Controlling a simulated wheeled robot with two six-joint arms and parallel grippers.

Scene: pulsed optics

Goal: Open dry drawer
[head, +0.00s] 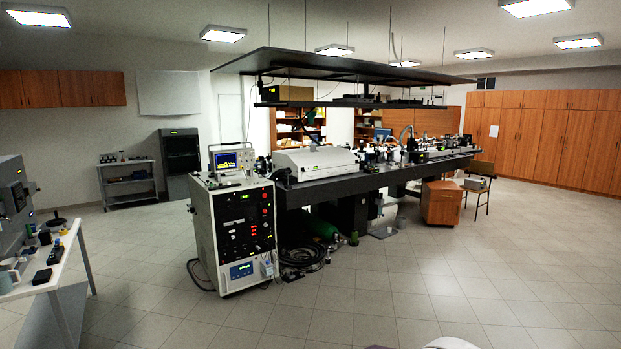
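No drawer marked as dry can be made out for certain. A dark cabinet (176,163) with a small lit display near its top stands against the back wall, left of centre. Its front looks shut, and its inner detail is too dark and small to tell. A wooden pedestal unit (441,203) stands by the right end of the optical table, and it also looks shut. Neither of my grippers shows in the head view. Both pieces of furniture are well away across the floor.
A white instrument rack (236,236) and the long optical table (330,186) fill the middle. Cables (303,256) lie on the floor beside the rack. A white bench (50,272) is at left, a grey shelf cart (127,183) behind. The tiled floor (420,290) is clear in front.

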